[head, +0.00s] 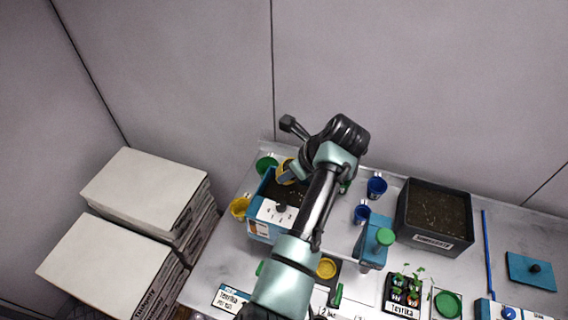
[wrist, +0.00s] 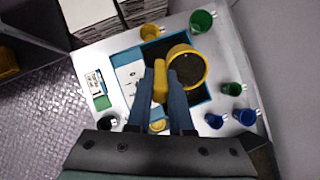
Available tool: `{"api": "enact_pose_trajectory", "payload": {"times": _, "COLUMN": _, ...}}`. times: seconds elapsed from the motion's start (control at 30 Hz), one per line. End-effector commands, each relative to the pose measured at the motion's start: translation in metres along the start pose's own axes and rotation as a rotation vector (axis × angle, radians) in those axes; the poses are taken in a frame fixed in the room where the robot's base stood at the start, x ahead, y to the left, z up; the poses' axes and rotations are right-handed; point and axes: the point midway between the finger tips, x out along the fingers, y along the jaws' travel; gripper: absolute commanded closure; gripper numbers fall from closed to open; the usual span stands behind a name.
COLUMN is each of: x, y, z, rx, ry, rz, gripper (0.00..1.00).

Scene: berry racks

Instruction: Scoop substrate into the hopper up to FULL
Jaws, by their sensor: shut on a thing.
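My gripper (wrist: 161,78) is shut on the handle of a yellow scoop (wrist: 205,66), in the wrist view. The scoop's round mouth faces the camera and looks dark brown inside, like substrate. The scoop is over the hopper, a blue-rimmed box (wrist: 201,94) with a white marked front panel. In the head view the hopper (head: 260,230) has dark substrate inside, and the scoop (head: 285,176) is at its back edge, partly behind my arm. The level against the FULL mark cannot be read. A dark crate (head: 407,228) of brown substrate stands to the right.
Green (head: 266,163) and yellow (head: 240,207) cups stand close around the hopper. Blue cups (head: 377,186) stand between hopper and crate. White stacked boxes (head: 100,265) are at left; a wall is behind.

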Motion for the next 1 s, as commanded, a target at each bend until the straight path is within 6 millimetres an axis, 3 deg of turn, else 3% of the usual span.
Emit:
{"api": "enact_pose_trajectory", "payload": {"times": 0.03, "x": 0.007, "y": 0.000, "z": -0.009, "rx": 0.002, "ry": -0.047, "rz": -0.003, "gripper": 1.00}}
{"api": "enact_pose_trajectory", "payload": {"times": 0.6, "x": 0.015, "y": 0.000, "z": -0.031, "rx": 0.001, "ry": -0.372, "rz": -0.002, "gripper": 1.00}}
{"api": "enact_pose_trajectory", "payload": {"times": 1.0, "x": 0.033, "y": 0.000, "z": -0.054, "rx": 0.002, "ry": -0.748, "rz": -0.001, "gripper": 1.00}}
